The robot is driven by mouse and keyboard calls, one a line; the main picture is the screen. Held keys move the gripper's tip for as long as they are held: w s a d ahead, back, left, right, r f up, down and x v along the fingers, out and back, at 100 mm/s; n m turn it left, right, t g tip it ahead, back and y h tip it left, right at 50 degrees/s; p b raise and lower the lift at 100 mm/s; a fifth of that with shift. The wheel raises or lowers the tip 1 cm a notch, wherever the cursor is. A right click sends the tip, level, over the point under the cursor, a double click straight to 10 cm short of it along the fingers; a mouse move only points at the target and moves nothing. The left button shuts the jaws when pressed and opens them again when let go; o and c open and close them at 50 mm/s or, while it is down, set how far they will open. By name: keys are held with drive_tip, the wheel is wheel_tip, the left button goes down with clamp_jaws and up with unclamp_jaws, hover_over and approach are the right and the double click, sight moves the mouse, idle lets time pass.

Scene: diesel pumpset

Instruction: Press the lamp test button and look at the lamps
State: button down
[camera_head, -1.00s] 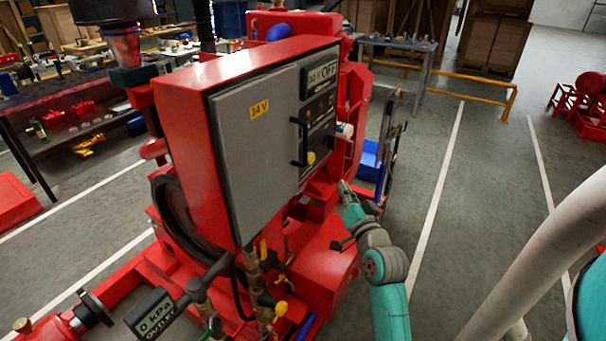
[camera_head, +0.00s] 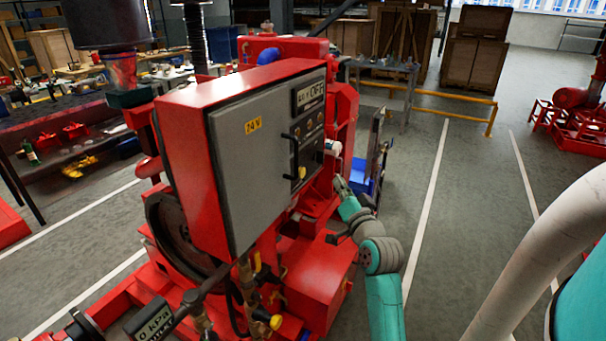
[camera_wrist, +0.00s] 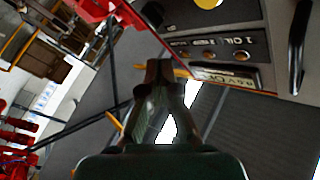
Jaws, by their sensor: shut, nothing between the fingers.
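The grey-doored red control cabinet (camera_head: 245,165) stands in the middle of the head view. Its dark panel (camera_head: 309,142) carries a display ending in "OFF" (camera_head: 311,94), small round lamps or buttons and a yellow knob (camera_head: 302,173). In the wrist view the panel is at upper right, upside down, with the yellow knob (camera_wrist: 208,3) at the top edge and small amber-brown rounds (camera_wrist: 240,56) below. I cannot tell which is the lamp test button or whether any lamp is lit. My gripper (camera_wrist: 158,70) is shut and empty, apart from the panel; in the head view it is right of the cabinet (camera_head: 341,187).
A black door handle (camera_head: 293,156) stands out beside the panel; it also shows in the wrist view (camera_wrist: 299,45). Red engine parts and brass valves (camera_head: 262,318) lie below the cabinet. The floor (camera_head: 465,215) to the right is clear. A yellow rail (camera_head: 455,98) stands behind.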

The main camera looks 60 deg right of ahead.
drive_tip(key=w, duration=0.7)
drive_tip(key=shift+w+a, duration=0.25)
drive_tip(key=shift+a, duration=0.05)
drive_tip(key=shift+w, duration=0.1)
idle(1.1)
drive_tip(key=shift+w, duration=0.3)
drive_tip(key=shift+w, duration=0.45)
idle(0.7)
drive_tip(key=shift+s, duration=0.85)
drive_tip(key=s, duration=0.5)
drive_tip(key=shift+d, duration=0.15)
idle(0.3)
